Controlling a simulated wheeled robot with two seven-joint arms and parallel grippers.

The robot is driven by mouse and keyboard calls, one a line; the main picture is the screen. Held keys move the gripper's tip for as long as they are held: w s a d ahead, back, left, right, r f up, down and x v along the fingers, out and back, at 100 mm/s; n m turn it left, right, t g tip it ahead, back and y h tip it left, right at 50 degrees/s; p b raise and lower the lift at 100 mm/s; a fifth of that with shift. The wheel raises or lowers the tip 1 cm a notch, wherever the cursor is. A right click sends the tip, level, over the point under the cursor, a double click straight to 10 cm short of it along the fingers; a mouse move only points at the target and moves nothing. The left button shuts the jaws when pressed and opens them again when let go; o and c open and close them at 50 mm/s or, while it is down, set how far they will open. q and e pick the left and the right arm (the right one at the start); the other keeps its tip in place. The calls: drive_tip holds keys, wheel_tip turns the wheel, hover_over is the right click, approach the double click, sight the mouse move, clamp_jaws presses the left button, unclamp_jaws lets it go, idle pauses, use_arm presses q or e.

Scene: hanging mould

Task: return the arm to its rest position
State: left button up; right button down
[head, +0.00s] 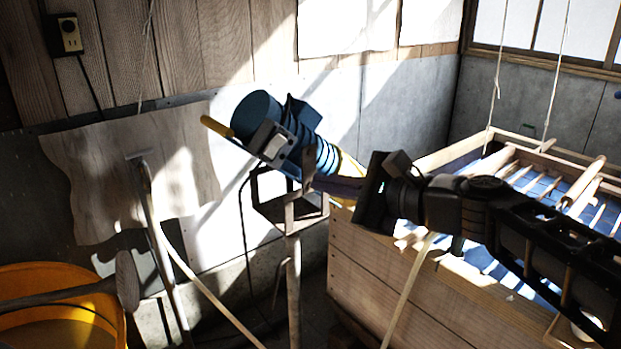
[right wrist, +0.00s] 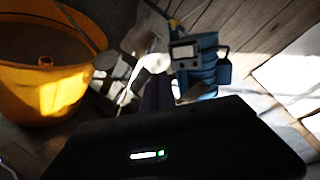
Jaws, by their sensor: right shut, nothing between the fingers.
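My right arm comes in from the right in the head view and reaches across the wooden vat (head: 375,275). My right gripper (head: 325,186) is shut and empty. Its fingers point left, close to a blue ribbed machine (head: 256,112) on a stand; I cannot tell whether they touch it. In the right wrist view the dark gripper body fills the bottom, and the shut fingers (right wrist: 160,92) show beyond it beside the blue machine (right wrist: 205,72). My left gripper is in neither view.
A slatted wooden frame (head: 583,180) lies over the vat, with cords (head: 496,85) hanging above. The machine's post (head: 293,285) stands left of the vat. A yellow tub (head: 118,318) is at lower left, also in the right wrist view (right wrist: 62,95). Leaning poles (head: 160,235) stand between.

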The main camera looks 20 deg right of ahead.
drive_tip(key=shift+s+d, duration=0.2)
drive_tip(key=shift+s, duration=0.25)
drive_tip(key=w+d+f+n+g+h, duration=0.1)
drive_tip(key=w+d+f+n+h, duration=0.15)
drive_tip(key=f, duration=0.55)
drive_tip(key=w+d+f+n+h, duration=0.2)
drive_tip(key=d+f+h, duration=0.2)
drive_tip(key=f, duration=0.4)
wheel_tip(320, 180, down, 14)
drive_tip(key=n+g, duration=0.3)
drive_tip(key=n, duration=0.1)
drive_tip(key=s+a+f+n+g, duration=0.2)
drive_tip(key=s+a+f+n, duration=0.3)
drive_tip(key=f, duration=0.6)
drive_tip(key=s+a+f+n+g, duration=0.25)
drive_tip(key=s+a+f, duration=0.35)
drive_tip(key=f, duration=0.6)
drive_tip(key=s+a+f+g, duration=0.1)
drive_tip(key=s+a+f, duration=0.1)
drive_tip(key=s, duration=0.3)
drive_tip(key=s+a+f+n+g+y, duration=0.1)
drive_tip(key=s+a+f, duration=0.2)
drive_tip(key=s+f, duration=0.1)
drive_tip(key=s+a+f+n+g+y, duration=0.1)
drive_tip(key=s+a+f, duration=0.1)
drive_tip(key=s, duration=0.5)
drive_tip(key=shift+a+f+g+p, duration=0.35)
drive_tip(key=shift+a+f+p, duration=0.05)
drive_tip(key=shift+f, duration=0.05)
